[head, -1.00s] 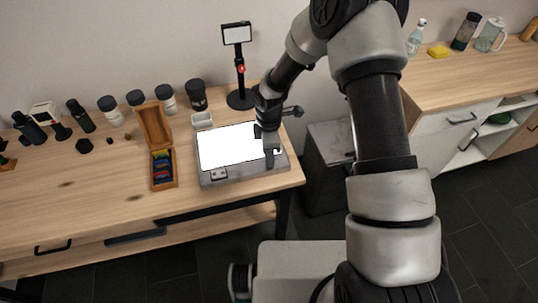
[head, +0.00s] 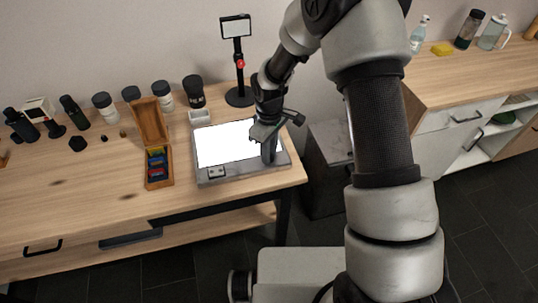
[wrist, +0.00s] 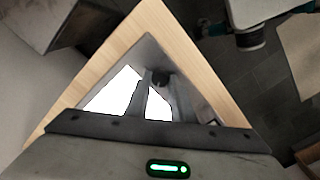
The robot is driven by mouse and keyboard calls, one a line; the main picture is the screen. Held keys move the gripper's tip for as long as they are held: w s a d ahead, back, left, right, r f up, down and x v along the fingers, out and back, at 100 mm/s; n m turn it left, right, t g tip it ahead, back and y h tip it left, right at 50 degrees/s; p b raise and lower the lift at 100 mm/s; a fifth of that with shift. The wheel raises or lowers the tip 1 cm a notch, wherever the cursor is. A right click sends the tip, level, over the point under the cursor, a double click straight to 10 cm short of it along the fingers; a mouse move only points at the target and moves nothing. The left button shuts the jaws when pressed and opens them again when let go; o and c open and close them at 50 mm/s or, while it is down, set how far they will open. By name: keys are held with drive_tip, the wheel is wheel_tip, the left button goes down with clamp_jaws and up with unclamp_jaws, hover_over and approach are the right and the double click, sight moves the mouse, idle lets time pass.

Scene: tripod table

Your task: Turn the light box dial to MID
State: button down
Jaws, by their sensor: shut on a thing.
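The light box (head: 240,174) lies flat near the right end of the wooden table, with a lit white panel in a grey frame. Its dial shows in the wrist view as a dark round knob (wrist: 161,77) between my fingertips, on the grey strip beside the panel. My gripper (head: 269,160) points down at the right side of the box and is shut on the dial. In the head view my fingers hide the dial. The dial's markings and pointer cannot be read in either view.
An open wooden case (head: 159,183) with coloured pieces stands left of the box. A small white container (head: 200,117) and a phone stand (head: 240,95) are behind it. Several dark bottles and jars line the back. The table's right edge is close to my gripper.

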drive_tip(key=m+b, duration=0.2)
drive_tip(key=m, duration=0.3)
drive_tip(key=shift+m, duration=0.4)
idle(0.3)
drive_tip(key=c, duration=1.5)
unclamp_jaws()
drive_tip(key=shift+c, duration=0.2)
drive_tip(key=shift+r, duration=0.15)
wheel_tip(320, 180, up, 17)
drive_tip(key=p, duration=0.1)
drive_tip(key=shift+r, duration=0.1)
